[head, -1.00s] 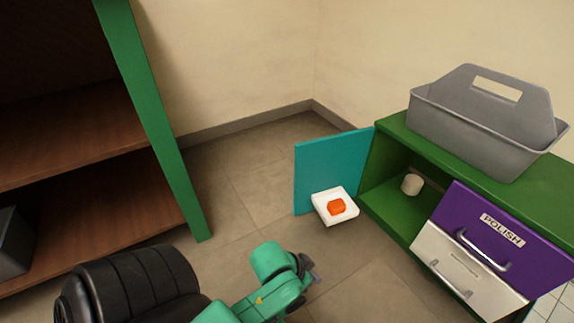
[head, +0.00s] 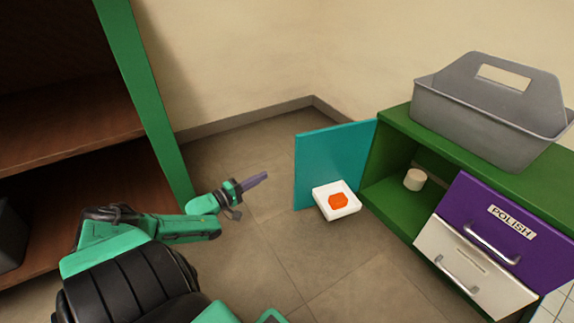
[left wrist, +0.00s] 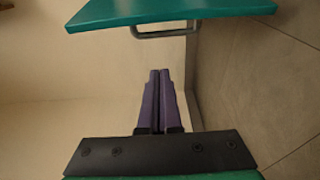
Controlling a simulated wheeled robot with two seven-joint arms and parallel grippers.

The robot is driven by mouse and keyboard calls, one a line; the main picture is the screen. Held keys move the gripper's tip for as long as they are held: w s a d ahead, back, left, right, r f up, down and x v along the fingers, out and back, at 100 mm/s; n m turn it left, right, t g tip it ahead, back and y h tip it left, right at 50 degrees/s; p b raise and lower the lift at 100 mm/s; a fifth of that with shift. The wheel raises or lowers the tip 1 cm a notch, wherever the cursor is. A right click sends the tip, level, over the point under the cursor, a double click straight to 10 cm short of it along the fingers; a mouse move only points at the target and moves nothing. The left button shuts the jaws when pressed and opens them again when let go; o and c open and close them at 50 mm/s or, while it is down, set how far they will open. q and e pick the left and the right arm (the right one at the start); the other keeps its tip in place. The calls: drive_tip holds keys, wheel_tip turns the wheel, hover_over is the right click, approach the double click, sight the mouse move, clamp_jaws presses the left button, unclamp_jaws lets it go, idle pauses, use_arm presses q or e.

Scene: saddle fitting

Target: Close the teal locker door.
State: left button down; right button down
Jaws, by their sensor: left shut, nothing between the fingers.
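The teal locker door (head: 318,150) stands swung open at the left end of the green locker (head: 395,150). In the left wrist view the teal door (left wrist: 165,12) crosses the top, with a grey bar handle (left wrist: 165,33) on its face. My left gripper (head: 262,177) is left of the door, its purple fingers shut, empty and pointing towards it with a clear gap. The shut fingers also show in the left wrist view (left wrist: 160,75), apart from the handle. The handle is hidden in the head view. My right gripper is not in view.
A white tray (head: 350,209) with an orange block (head: 338,200) sits in front of the door. A pale cylinder (head: 415,180) stands inside the locker. A grey caddy (head: 470,120) is on top. Drawers are at right; a green-framed shelf (head: 150,100) is at left.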

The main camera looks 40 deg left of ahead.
use_arm(q)
drive_tip(key=w+d+b, duration=0.1)
drive_tip(key=w+b, duration=0.7)
drive_tip(key=w, duration=0.2)
drive_tip(key=shift+s+d+f+p, duration=0.1)
drive_tip(key=shift+s+d+p, duration=0.3)
drive_tip(key=shift+d, duration=0.25)
drive_tip(key=shift+s+d+r+p, duration=0.1)
drive_tip(key=shift+s+d+p, duration=0.25)
drive_tip(key=shift+d, duration=0.35)
drive_tip(key=shift+s+d+f+p, duration=0.1)
drive_tip(key=shift+s+d+p, duration=0.25)
drive_tip(key=shift+d, duration=0.3)
